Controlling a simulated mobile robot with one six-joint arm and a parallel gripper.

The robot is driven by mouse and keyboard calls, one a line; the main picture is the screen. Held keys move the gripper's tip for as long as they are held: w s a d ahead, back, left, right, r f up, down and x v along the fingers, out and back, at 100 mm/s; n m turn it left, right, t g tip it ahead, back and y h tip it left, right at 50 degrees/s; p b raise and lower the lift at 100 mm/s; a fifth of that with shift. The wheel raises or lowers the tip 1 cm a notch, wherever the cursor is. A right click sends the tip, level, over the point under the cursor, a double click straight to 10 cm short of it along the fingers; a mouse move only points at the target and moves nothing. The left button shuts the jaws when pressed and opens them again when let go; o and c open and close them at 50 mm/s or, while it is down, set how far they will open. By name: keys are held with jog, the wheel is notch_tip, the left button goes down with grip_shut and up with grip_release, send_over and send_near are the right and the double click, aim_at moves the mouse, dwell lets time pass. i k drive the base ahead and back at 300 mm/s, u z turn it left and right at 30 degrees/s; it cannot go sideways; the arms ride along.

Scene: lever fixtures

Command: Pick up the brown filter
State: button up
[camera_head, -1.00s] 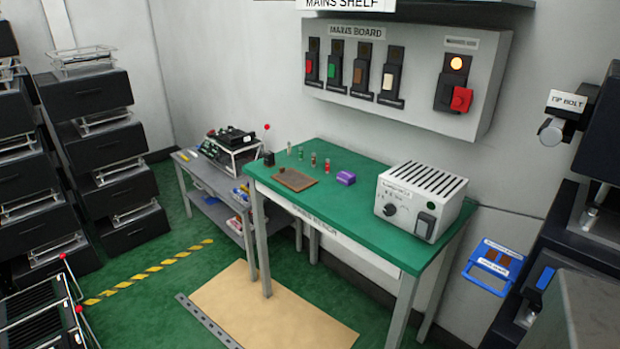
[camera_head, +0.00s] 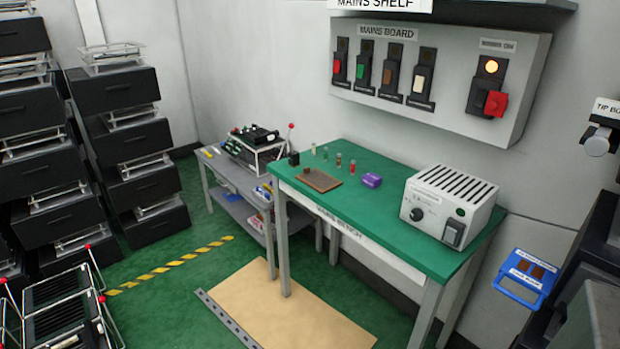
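I cannot tell for sure which thing is the brown filter. A flat brown plate (camera_head: 321,181) lies on the green bench top (camera_head: 400,195), near its left end. The mains board (camera_head: 436,110) on the wall has a brown insert (camera_head: 389,75) in its third slot. The blue holder (camera_head: 524,278) at the lower right has small brown pieces (camera_head: 530,268) in it. My gripper is not in view.
Several small cylinders (camera_head: 338,161), a black block (camera_head: 294,159) and a purple block (camera_head: 372,180) stand on the bench. A grey box (camera_head: 450,205) stands at its right end. Dark drawer stacks (camera_head: 120,150) are at the left.

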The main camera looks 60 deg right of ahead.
aim_at(320, 181)
jog(key=i, duration=0.9)
jog(key=z, duration=0.05)
